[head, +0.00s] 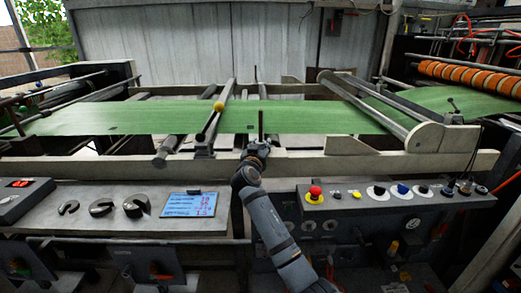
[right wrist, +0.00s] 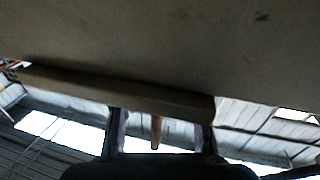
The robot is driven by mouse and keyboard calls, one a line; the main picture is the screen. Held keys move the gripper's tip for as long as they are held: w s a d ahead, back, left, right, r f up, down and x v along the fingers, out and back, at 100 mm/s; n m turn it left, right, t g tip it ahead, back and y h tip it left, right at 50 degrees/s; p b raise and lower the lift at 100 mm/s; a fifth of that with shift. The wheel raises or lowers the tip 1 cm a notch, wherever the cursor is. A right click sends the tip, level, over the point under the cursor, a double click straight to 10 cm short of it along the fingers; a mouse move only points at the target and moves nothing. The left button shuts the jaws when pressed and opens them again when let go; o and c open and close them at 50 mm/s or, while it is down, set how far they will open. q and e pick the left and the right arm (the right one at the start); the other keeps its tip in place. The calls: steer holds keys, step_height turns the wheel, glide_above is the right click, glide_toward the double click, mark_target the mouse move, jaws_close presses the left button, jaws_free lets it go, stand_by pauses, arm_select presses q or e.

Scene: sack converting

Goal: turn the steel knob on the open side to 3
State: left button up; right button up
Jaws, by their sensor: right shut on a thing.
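My right gripper (head: 258,146) is up at the front beam of the machine, left of the control panel. A thin brown upright rod (head: 261,124) rises from between its fingers. The rod also shows between the two dark fingers in the right wrist view (right wrist: 157,132), and the gripper is shut on it. The control panel (head: 345,203) carries a row of knobs: a black one (head: 379,190), a blue one (head: 402,188) and small dark ones at the right end. I cannot tell which knob is the steel one, nor read any dial numbers. My left gripper is out of view.
A red mushroom button (head: 315,192) stands at the panel's left end. Green web (head: 130,120) crosses behind. A yellow-balled lever (head: 218,106) stands left of my gripper.

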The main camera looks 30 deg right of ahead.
steer(key=o, duration=1.2)
steer(key=shift+a, duration=0.1)
steer(key=v, duration=1.2)
